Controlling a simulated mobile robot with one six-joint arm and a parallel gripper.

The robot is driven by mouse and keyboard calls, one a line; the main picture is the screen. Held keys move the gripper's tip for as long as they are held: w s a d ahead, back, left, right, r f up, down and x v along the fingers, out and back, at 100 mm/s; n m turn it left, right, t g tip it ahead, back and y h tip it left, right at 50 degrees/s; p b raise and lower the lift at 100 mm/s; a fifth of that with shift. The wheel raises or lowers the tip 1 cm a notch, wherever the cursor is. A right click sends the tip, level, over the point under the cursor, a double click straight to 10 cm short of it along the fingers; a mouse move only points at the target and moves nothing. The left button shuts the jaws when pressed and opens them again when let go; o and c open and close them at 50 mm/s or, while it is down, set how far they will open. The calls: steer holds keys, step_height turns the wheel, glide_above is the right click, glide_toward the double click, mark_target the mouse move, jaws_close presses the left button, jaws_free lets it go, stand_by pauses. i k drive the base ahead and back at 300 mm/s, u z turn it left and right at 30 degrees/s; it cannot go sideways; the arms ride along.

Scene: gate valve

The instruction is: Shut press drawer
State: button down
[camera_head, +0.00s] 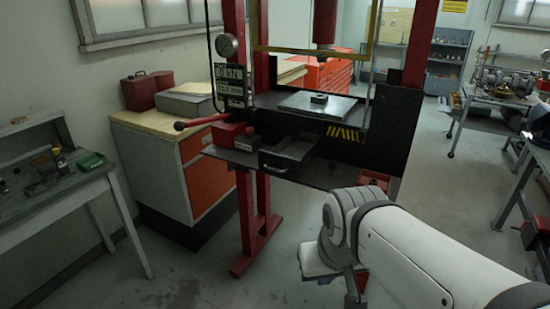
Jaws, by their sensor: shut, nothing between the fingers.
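The press (262,205) stands in the middle of the view, with red uprights and a dark bed. Its small dark drawer (291,150) sits under the bed, left of the yellow-black striped edge. The drawer is pulled out towards me, and its open top and front handle show. The inside looks empty. My white arm (420,255) reaches in from the lower right, and its bend is below and to the right of the drawer, apart from it in the picture. My gripper cannot be made out; the arm appears to hide it.
A red block (229,134) and a red lever (200,121) are left of the drawer. A dark shelf (330,178) lies under it. An orange-fronted cabinet (200,178) stands to the left, with a workbench (60,195) farther left. Floor is clear in front of the press's left leg.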

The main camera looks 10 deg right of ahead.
mark_target(286, 160)
steer(key=u, duration=0.05)
steer(key=i, duration=0.95)
steer(key=z, duration=0.1)
